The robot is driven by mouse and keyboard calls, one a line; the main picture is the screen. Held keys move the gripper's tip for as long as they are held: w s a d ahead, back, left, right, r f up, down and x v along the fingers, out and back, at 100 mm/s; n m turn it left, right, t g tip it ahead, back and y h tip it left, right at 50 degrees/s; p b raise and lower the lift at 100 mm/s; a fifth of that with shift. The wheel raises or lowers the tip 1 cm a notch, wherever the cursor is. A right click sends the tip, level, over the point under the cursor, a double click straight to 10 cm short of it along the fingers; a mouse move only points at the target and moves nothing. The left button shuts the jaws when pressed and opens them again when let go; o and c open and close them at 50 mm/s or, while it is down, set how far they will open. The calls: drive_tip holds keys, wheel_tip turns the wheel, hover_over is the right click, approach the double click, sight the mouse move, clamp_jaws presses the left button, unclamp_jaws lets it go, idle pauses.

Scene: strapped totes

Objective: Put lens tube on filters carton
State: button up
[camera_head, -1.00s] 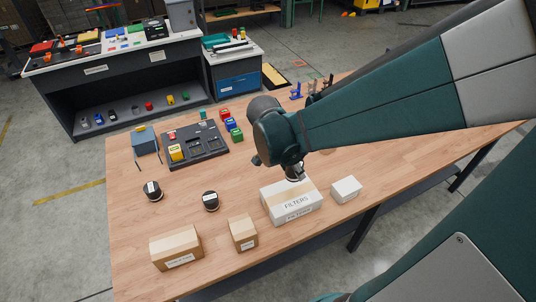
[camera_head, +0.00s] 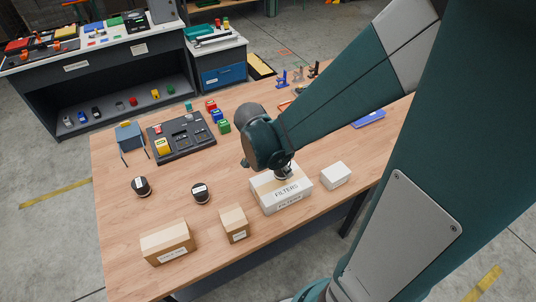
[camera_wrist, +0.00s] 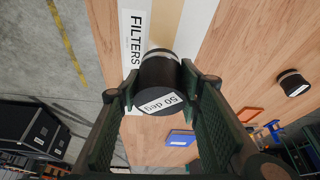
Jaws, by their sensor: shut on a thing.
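The filters carton (camera_head: 293,202) is a white box with tan tape and FILTERS labels near the table's front edge. It also shows in the wrist view (camera_wrist: 199,22). My gripper (camera_head: 284,172) points down over its top. In the wrist view my gripper (camera_wrist: 158,85) is shut on a black lens tube (camera_wrist: 152,86) with a pale band and a "50 deg" label. The tube is over the carton's top; whether it touches the top cannot be told. In the head view the gripper mostly hides the tube.
A small white box (camera_head: 336,175) stands right of the carton. A small brown box (camera_head: 234,225) and a larger one (camera_head: 168,243) stand to its left. Two black cylinders (camera_head: 200,194) (camera_head: 141,187) stand behind these. A dark tray (camera_head: 181,138) lies farther back.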

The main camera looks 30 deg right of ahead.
sight(281, 174)
drive_tip(key=shift+f, duration=0.1)
idle(0.3)
drive_tip(key=shift+f+b, duration=0.3)
drive_tip(key=shift+f, duration=1.75)
drive_tip(key=shift+f, duration=0.15)
drive_tip(key=o, duration=1)
drive_tip(key=shift+p+v, duration=0.8)
drive_tip(key=shift+v, duration=5.35)
